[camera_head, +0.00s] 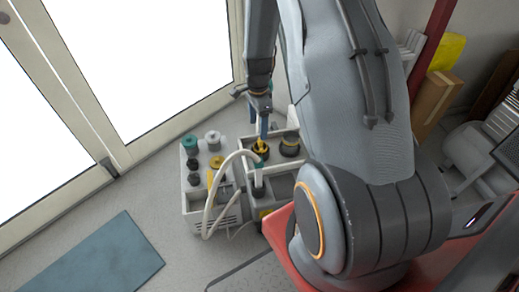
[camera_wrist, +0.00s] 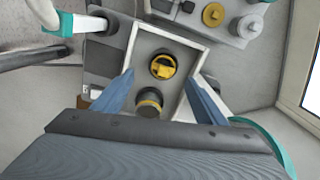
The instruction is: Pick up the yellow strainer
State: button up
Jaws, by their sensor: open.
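The yellow strainer (camera_wrist: 162,67), a round yellow-topped piece with a black rim, sits in a white-walled open box (camera_wrist: 205,47) in the wrist view. In the head view it is the yellow piece (camera_head: 260,147) just below my gripper (camera_head: 264,127). In the wrist view my gripper (camera_wrist: 159,77) is open, its two blue fingers spread to either side of the strainer. A dark round piece with a yellow band (camera_wrist: 149,102) sits close to the strainer and also lies between the fingers. I cannot tell if either finger touches anything.
A grey unit with several round caps (camera_head: 204,165) stands left of the box, with a pale curved hose (camera_head: 222,177) in front. A second dark cap (camera_head: 290,144) is right of the strainer. A blue mat (camera_head: 107,258) lies on the floor; glass doors (camera_head: 140,60) stand behind.

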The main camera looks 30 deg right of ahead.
aim_at(260, 142)
jog(key=f, duration=0.2)
jog(key=d+f+m, duration=0.1)
jog(key=f, duration=0.1)
jog(key=d+f+m, duration=0.1)
jog(key=f, duration=0.2)
jog(key=shift+w, duration=0.4)
jog(key=shift+a+f, duration=0.2)
jog(key=shift+f, duration=2.25)
jog(key=c, duration=1.1)
jog(key=shift+r, duration=0.15)
